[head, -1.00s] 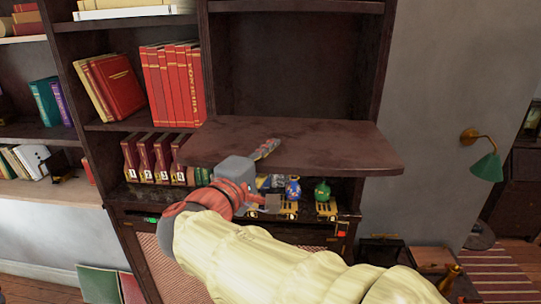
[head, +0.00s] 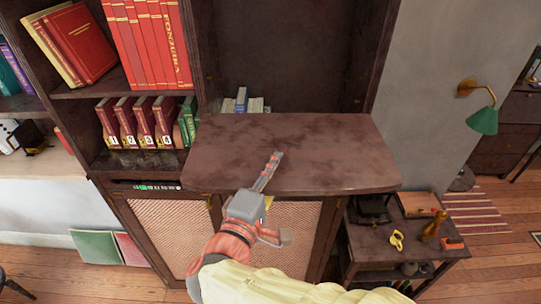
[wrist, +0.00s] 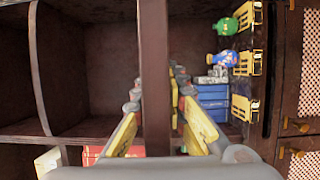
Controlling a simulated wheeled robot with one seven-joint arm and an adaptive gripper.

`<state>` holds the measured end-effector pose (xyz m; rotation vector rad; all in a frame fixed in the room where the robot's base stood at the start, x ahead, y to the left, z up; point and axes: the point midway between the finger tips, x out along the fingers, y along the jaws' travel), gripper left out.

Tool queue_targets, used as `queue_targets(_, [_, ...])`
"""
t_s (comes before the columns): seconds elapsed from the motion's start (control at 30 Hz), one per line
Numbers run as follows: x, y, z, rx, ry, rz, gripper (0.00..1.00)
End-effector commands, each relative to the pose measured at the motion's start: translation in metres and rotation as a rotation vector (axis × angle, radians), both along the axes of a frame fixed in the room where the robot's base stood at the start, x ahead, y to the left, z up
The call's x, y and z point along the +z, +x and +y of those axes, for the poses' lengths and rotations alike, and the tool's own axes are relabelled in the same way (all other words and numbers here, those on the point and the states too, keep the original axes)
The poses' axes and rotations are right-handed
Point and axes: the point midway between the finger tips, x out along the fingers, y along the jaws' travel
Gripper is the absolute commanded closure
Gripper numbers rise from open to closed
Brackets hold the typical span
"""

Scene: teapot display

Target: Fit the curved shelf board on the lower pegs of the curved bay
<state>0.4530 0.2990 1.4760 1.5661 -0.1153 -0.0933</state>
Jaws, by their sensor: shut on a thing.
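The curved shelf board (head: 300,150) is a wide dark brown plank with rounded front corners. In the head view it lies about level in front of the curved bay (head: 290,55), whose upper part is empty. My gripper (head: 268,172) is shut on the board's front edge, one finger showing on top. In the wrist view the board is edge-on, a dark vertical strip (wrist: 155,60) between the yellow-padded fingers of my gripper (wrist: 156,108). The board hides the bay's lower part in the head view. I cannot tell whether it touches the pegs.
Numbered red books (head: 138,120) stand left of the bay. Blue books (wrist: 213,103), a blue pot (wrist: 228,55) and a green pot (wrist: 226,27) show in the wrist view. A small side table (head: 385,240) stands at right, below the green wall lamp (head: 484,120).

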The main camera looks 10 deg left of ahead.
Motion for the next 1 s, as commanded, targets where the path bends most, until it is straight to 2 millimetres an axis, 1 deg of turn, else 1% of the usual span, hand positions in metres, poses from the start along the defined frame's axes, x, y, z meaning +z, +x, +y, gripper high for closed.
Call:
queue_targets(0.1, [0.003, 0.0, 0.0, 0.0, 0.002, -0.004, 1.0])
queue_targets(0.5, [0.0, 0.0, 0.0, 0.0, 0.004, -0.006, 1.0])
queue_targets(1.0, [0.001, 0.04, 0.01, -0.001, 0.002, -0.004, 1.0])
